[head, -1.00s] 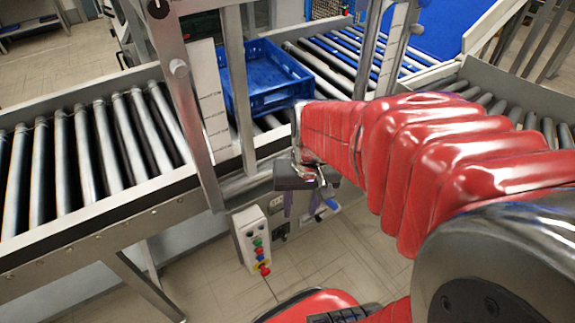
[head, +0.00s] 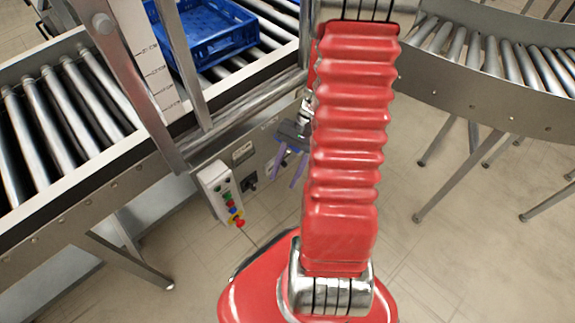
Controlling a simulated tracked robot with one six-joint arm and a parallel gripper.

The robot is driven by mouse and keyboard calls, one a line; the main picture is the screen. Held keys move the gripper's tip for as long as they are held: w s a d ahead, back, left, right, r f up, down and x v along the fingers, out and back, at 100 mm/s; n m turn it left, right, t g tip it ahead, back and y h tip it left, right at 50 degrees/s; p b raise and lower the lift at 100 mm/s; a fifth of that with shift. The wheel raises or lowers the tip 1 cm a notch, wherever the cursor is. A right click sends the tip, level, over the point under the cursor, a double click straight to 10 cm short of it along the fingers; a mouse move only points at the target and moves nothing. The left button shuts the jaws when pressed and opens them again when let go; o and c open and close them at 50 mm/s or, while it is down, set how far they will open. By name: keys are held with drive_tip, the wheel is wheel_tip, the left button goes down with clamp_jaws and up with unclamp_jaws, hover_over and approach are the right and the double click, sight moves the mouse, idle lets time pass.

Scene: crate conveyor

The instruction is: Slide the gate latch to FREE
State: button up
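My gripper (head: 288,178) hangs in front of the side panel below the conveyor, its dark body above two purple fingers. The fingers stand apart, with a visible gap and nothing seen between them. The gate latch cannot be made out clearly; my gripper and red arm cover part of the panel. A small label plate (head: 242,152) and a dark fitting (head: 249,180) show on the panel left of my gripper. The FREE marking is not readable. I cannot tell whether the fingers touch anything.
A grey control box (head: 221,190) with coloured buttons hangs left of my gripper. A blue crate (head: 205,45) sits on the rollers behind the upright gate frame (head: 128,75). A curved roller conveyor (head: 485,85) stands at right.

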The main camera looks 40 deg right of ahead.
wheel_tip(320, 180, down, 14)
drive_tip(key=d+m+t+y, duration=0.2)
drive_tip(key=m+t+y, duration=0.3)
drive_tip(key=m, duration=0.4)
drive_tip(key=m+t+h, duration=1.1)
drive_tip(key=m+t, duration=0.3)
drive_tip(key=m, duration=0.3)
approach(286, 166)
drive_tip(key=s, duration=0.5)
drive_tip(key=shift+w+f, duration=0.1)
drive_tip(key=shift+w, duration=0.15)
drive_tip(key=shift+w, duration=0.1)
drive_tip(key=shift+w+a, duration=0.2)
drive_tip(key=shift+w, duration=6.6)
drive_tip(key=shift+c, duration=0.3)
